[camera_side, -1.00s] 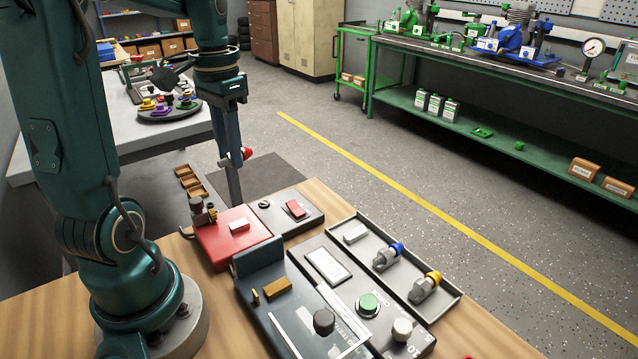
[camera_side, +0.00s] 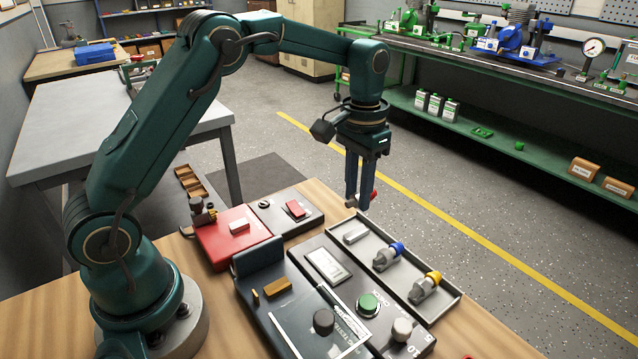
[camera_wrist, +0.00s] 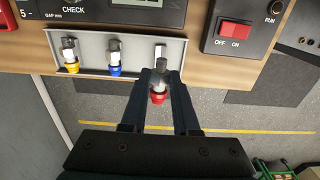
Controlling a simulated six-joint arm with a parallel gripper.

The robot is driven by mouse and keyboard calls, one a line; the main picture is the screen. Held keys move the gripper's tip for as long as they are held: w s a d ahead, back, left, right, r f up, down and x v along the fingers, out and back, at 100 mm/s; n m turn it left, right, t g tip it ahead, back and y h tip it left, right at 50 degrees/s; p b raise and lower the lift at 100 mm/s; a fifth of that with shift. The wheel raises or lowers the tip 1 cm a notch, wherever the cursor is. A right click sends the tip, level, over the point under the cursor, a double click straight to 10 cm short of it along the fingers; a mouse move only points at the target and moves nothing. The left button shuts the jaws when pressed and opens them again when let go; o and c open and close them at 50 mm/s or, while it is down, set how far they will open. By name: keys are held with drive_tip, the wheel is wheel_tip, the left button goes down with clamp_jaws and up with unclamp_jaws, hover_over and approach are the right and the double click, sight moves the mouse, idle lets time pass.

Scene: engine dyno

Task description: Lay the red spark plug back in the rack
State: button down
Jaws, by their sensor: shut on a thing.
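The red spark plug (camera_wrist: 157,96) is between the fingers of my gripper (camera_wrist: 158,98) in the wrist view, with its metal end toward the rack. In the side view my gripper (camera_side: 361,204) points down just beyond the rack's far end, and the red plug (camera_side: 374,195) shows at its right. The rack is a shallow grey tray (camera_side: 412,254), also seen in the wrist view (camera_wrist: 92,52). It holds a blue plug (camera_side: 388,256) and a yellow plug (camera_side: 425,287). The third place, nearest my gripper, has a pale block (camera_side: 355,233) and no plug. The held plug looks above the tray.
A dark tester box with a green button (camera_side: 368,304) stands left of the rack. A red box (camera_side: 232,237) and a grey switch box (camera_side: 286,212) stand farther back. The floor beyond the table's right edge is clear.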

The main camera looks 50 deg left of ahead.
sight(353, 235)
drive_tip(key=shift+f, duration=2.85)
drive_tip(key=shift+f, duration=0.5)
drive_tip(key=c, duration=0.6)
unclamp_jaws()
drive_tip(key=shift+r, duration=3.55)
